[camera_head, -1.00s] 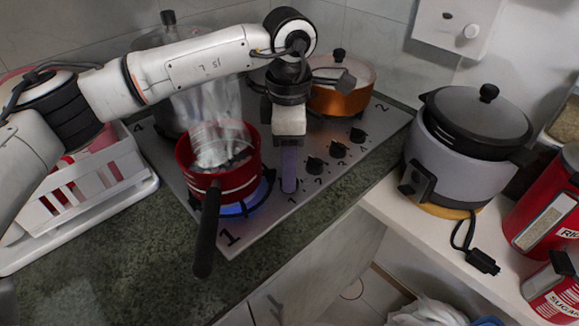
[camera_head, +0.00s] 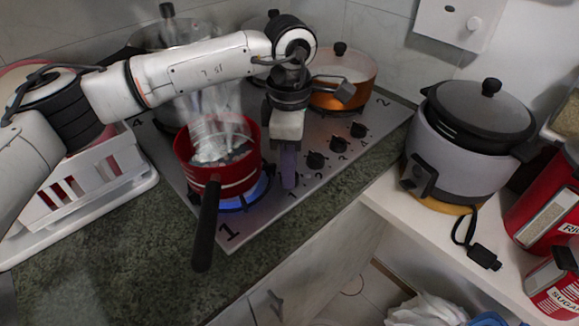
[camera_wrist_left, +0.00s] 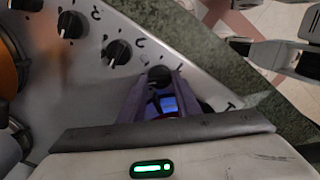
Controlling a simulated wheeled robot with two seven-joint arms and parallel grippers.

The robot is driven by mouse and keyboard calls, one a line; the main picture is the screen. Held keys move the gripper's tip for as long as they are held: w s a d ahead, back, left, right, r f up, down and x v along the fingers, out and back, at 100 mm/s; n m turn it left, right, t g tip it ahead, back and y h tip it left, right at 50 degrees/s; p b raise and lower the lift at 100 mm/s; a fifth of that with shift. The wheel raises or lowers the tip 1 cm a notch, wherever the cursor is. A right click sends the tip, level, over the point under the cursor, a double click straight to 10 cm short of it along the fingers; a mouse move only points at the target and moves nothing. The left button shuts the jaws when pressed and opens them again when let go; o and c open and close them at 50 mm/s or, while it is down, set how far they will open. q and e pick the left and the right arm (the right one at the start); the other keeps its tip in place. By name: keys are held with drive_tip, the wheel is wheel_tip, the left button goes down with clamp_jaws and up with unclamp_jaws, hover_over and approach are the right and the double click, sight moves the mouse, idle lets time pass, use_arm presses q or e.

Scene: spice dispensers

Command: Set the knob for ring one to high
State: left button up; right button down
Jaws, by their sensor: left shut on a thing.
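The cooktop (camera_head: 258,229) carries a row of black knobs along its front right edge. My left gripper (camera_head: 289,178) reaches down at the near end of this row. In the left wrist view its purple fingers are shut on the ring one knob (camera_wrist_left: 159,75), one on each side. In the head view the gripper hides this knob, and its exact setting cannot be read. Ring one (camera_head: 262,190) is the front burner, with a blue flame under a red pot (camera_head: 214,180).
The other knobs (camera_head: 315,160) stand close beside the gripper. The red pot's handle (camera_head: 206,228) sticks out over the counter. An orange pot (camera_head: 343,79) is at the back. A white rack (camera_head: 92,186) stands left, a rice cooker (camera_head: 458,160) right.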

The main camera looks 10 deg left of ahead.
use_arm(q)
drive_tip(key=o, duration=1)
drive_tip(key=shift+o, duration=0.2)
drive_tip(key=shift+r, duration=0.15)
wheel_tip(320, 180, up, 10)
drive_tip(key=b, duration=0.1)
